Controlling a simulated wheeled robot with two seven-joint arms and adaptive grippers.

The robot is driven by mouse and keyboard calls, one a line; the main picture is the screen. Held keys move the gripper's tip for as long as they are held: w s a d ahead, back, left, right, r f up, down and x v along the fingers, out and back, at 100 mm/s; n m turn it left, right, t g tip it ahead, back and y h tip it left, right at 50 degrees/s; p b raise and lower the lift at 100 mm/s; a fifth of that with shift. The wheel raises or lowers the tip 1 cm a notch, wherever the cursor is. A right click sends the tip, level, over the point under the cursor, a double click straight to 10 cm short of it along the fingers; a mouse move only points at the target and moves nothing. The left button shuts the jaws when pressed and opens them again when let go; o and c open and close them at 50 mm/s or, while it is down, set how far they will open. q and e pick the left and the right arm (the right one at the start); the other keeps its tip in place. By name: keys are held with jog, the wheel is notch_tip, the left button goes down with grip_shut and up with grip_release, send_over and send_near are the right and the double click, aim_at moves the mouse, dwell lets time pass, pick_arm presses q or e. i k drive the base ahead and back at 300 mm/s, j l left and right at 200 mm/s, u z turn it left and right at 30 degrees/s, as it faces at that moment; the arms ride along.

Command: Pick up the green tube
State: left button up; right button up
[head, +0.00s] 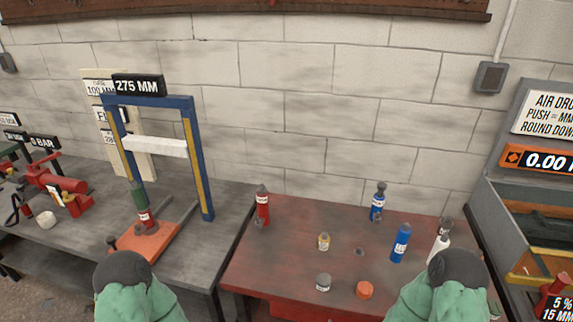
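A dark green tube (138,195) stands upright at the left post of the blue press frame (204,170) on the left bench. A red piece with a white label (145,217) is directly below it, above the orange base plate (150,243). My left arm (122,285) comes up at the bottom left, in front of the orange plate. My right arm (452,285) comes up at the bottom right, in front of a white bottle (439,248). Both grippers are hidden behind the arms or too unclear to make out. Nothing visibly touches the green tube.
A red device (65,190) is far left. A grey console (535,210) stands right.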

aim_at(135, 189)
jog(key=k+l+z, duration=0.1)
jog(key=l+z, duration=0.35)
jog(key=j+u, duration=0.1)
jog(key=u, duration=1.55)
jog(key=i+j+u, duration=0.1)
jog(key=i+u, duration=0.2)
jog(key=i, duration=0.15)
jog(key=i+u, duration=0.25)
jog(key=i, duration=0.2)
